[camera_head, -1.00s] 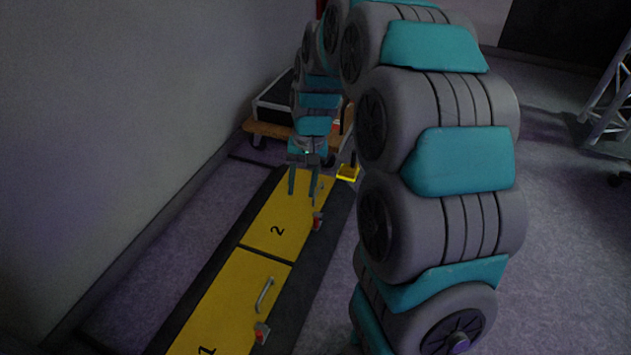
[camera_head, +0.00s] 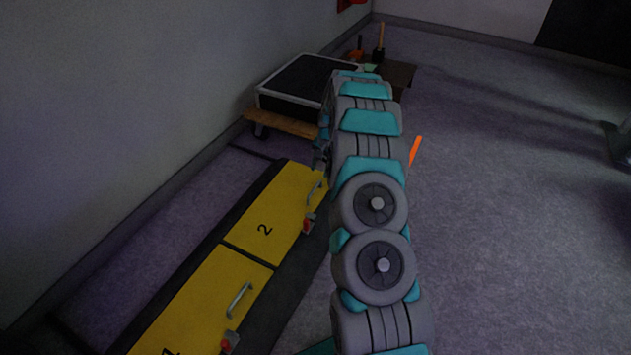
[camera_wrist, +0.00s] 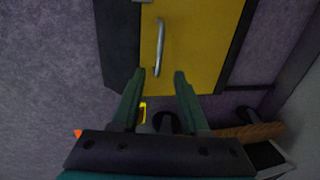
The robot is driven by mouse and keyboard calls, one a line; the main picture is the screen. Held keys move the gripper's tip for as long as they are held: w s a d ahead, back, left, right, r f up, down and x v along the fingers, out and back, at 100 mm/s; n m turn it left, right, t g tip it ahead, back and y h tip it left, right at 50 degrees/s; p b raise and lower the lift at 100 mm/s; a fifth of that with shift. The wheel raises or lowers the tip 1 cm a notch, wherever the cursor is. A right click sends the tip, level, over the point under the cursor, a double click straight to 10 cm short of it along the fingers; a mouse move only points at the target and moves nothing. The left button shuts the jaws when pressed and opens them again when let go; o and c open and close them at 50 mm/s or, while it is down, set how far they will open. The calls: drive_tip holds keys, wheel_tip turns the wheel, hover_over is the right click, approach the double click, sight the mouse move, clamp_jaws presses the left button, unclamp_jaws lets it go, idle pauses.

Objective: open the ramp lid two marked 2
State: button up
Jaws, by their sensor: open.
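Ramp lid two (camera_head: 272,215) is a yellow panel marked 2, lying flat and shut in the dark ramp frame. Its grey bar handle (camera_head: 315,191) is near its right edge, with a red latch piece (camera_head: 308,225) nearer me on the same edge. In the wrist view the yellow lid (camera_wrist: 200,50) fills the upper middle, with its handle (camera_wrist: 160,47) upright in the picture. My gripper (camera_wrist: 160,72) is open and empty, its fingertips at the handle's lower end in the picture; contact is not visible. In the head view my arm mostly hides the gripper.
Lid one (camera_head: 205,300), with its own handle (camera_head: 239,299) and red latch (camera_head: 230,341), lies nearer me. A wooden dolly with a black case (camera_head: 300,82) stands beyond the ramp. The wall is at left; open floor (camera_head: 500,200) is at right.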

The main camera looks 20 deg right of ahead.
sight(316, 186)
drive_tip(key=f, duration=0.2)
drive_tip(key=w+f, duration=0.1)
drive_tip(key=f, duration=0.2)
drive_tip(key=f+b, duration=0.1)
drive_tip(key=f, duration=0.2)
drive_tip(key=shift+w+a+f, duration=0.15)
drive_tip(key=shift+w+a, duration=0.05)
drive_tip(key=shift+a, duration=0.1)
clamp_jaws()
idle(1.2)
